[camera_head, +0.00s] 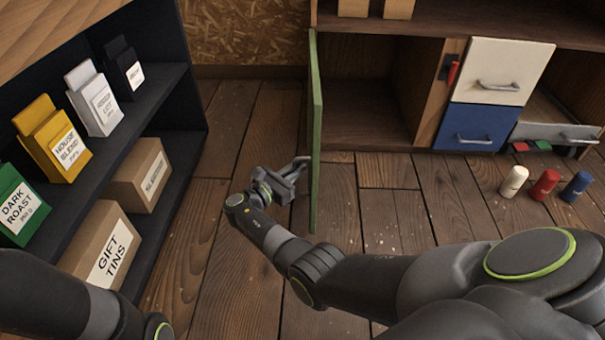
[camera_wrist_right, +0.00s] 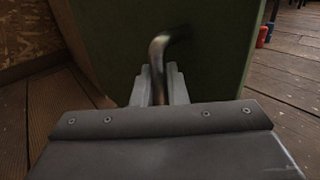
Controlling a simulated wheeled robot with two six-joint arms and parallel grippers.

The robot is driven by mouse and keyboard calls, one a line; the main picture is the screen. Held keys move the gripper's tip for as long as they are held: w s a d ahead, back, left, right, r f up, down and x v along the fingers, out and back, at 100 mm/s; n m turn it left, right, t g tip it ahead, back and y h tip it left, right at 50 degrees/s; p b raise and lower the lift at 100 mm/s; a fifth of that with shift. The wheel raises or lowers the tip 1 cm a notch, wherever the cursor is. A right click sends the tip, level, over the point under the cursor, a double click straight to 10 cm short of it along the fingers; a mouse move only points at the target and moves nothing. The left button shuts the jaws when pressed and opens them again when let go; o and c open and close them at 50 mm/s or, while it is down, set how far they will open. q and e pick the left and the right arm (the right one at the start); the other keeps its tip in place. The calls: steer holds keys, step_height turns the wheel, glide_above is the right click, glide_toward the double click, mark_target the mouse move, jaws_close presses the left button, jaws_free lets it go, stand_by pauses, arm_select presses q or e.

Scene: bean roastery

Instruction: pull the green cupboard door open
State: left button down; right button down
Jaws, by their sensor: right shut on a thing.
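The green cupboard door (camera_head: 316,140) stands swung out from the cupboard, seen nearly edge-on in the head view. The cupboard's inside (camera_head: 365,100) shows open and looks empty. My right gripper (camera_head: 300,163) is at the door's left face. In the right wrist view my right gripper (camera_wrist_right: 159,88) is shut on the door's metal handle (camera_wrist_right: 163,50), with the green door (camera_wrist_right: 215,65) filling the background. My left arm shows at the lower left of the head view; its gripper is out of the frame.
A dark shelf (camera_head: 165,88) with coffee bags and boxes stands at the left. A white drawer (camera_head: 500,72), a blue drawer (camera_head: 470,127) and a pulled-out grey drawer (camera_head: 555,132) are at the right. White, red and blue cylinders (camera_head: 545,184) are on the wooden floor. Floor left of the door is clear.

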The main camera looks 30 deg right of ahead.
steer(key=shift+w+a, duration=0.45)
steer(key=shift+w, duration=0.05)
steer(key=c, duration=1.5)
jaws_free()
steer(key=shift+c, duration=0.2)
steer(key=p+v, duration=0.1)
steer(key=v, duration=1.1)
